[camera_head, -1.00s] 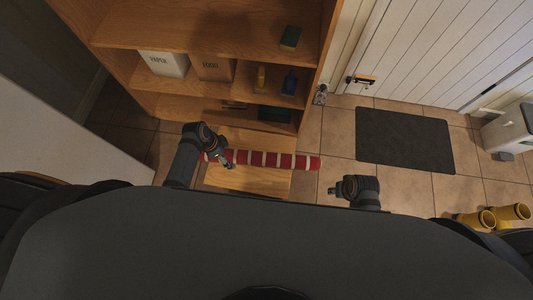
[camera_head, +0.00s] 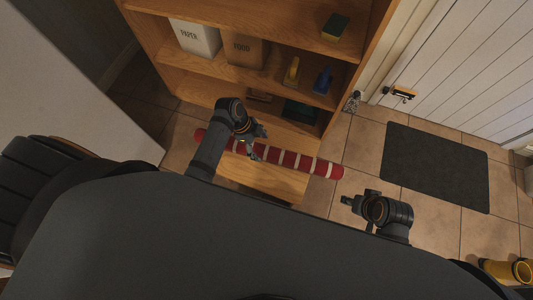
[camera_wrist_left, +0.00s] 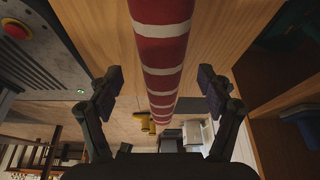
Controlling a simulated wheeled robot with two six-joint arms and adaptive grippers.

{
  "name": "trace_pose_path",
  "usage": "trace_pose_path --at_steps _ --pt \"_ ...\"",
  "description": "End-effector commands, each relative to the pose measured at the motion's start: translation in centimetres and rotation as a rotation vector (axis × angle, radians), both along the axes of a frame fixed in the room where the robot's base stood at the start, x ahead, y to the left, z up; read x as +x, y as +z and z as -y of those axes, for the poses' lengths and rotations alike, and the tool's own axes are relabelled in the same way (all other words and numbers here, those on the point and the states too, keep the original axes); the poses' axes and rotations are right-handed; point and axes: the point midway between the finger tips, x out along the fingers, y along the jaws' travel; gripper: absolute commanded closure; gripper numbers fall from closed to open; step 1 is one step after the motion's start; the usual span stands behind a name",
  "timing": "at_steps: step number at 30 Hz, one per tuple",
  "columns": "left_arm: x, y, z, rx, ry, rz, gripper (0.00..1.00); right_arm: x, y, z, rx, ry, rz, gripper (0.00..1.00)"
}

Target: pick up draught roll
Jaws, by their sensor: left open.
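The draught roll (camera_head: 288,160) is a long red roll with pale bands. It lies on a light wooden surface (camera_head: 262,180) in front of the shelf in the head view, tilted down to the right. My left gripper (camera_head: 256,142) is above the left half of the roll. In the left wrist view the roll (camera_wrist_left: 163,50) runs between the two open fingers (camera_wrist_left: 160,84), with a gap on each side. The arm hides part of the roll in the head view. My right gripper (camera_head: 355,202) is right of the roll, apart from it; its fingers are too small to read.
A wooden shelf (camera_head: 225,70) stands behind, with a PAPER box (camera_head: 195,38), a FOOD box (camera_head: 245,50), and yellow and blue bottles. A dark mat (camera_head: 435,168) lies on the tiled floor at right. Yellow boots (camera_head: 507,271) are at lower right.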

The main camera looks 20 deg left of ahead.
Motion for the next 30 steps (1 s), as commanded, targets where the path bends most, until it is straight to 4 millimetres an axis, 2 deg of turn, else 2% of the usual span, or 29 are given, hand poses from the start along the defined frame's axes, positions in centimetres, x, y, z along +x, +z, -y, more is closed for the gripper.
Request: trace_pose_path --at_steps 1,3,6,15,30 --pt "0.0 -1.5 0.5 -0.003 0.001 -0.003 0.21 0.0 -1.3 -0.2 0.009 -0.002 0.019 0.60" --pt "0.1 -2.7 1.1 -0.003 0.001 -0.003 0.21 0.1 -2.3 -0.5 0.025 -0.005 0.059 0.60" --pt "0.1 -3.9 1.6 -0.001 0.001 -0.003 0.21 0.4 -2.7 -0.8 0.038 -0.009 0.102 0.60" --pt "0.1 -4.2 1.8 0.000 0.001 -0.001 0.21 0.6 -2.6 -0.9 0.045 -0.011 0.127 0.60" --pt "0.1 -4.2 1.8 0.000 0.001 -0.001 0.89 0.6 -2.6 -0.9 0.044 -0.011 0.126 0.60"
